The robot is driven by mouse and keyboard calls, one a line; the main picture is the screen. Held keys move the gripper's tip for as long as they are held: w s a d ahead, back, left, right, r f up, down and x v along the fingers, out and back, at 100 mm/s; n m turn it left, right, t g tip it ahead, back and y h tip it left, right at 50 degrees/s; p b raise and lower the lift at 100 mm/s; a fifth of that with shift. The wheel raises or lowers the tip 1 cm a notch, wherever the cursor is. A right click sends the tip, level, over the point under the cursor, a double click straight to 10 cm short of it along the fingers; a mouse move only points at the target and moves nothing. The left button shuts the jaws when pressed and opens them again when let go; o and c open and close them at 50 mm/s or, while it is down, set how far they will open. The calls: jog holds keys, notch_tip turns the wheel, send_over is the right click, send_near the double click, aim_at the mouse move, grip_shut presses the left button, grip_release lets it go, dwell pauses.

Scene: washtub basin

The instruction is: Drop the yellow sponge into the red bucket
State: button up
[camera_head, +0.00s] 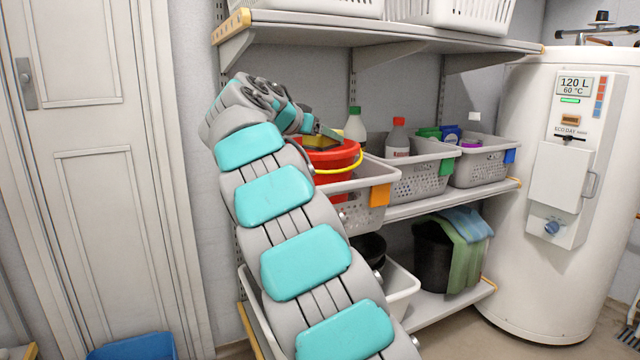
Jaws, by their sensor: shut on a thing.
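The red bucket (338,158) with a yellow handle (350,165) sits on the middle shelf, in or behind a grey basket at the shelf's left end. My arm hides its left side and lower part. My gripper (325,133) is over the bucket's opening, pointing right and slightly down. It is shut on the yellow sponge (321,142), of which only a small piece shows at the bucket's rim. I cannot tell whether the sponge is above the rim or partly inside.
Grey baskets (423,174) with bottles stand to the right on the same shelf (440,202). An upper shelf (380,38) with white baskets overhangs my gripper. A black bin (432,262) with cloths is below. A white water heater (515,230) stands at right, a door at left.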

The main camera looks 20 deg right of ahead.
jog(key=o, duration=1.2)
jog(key=shift+o, duration=0.2)
jog(key=v, duration=0.8)
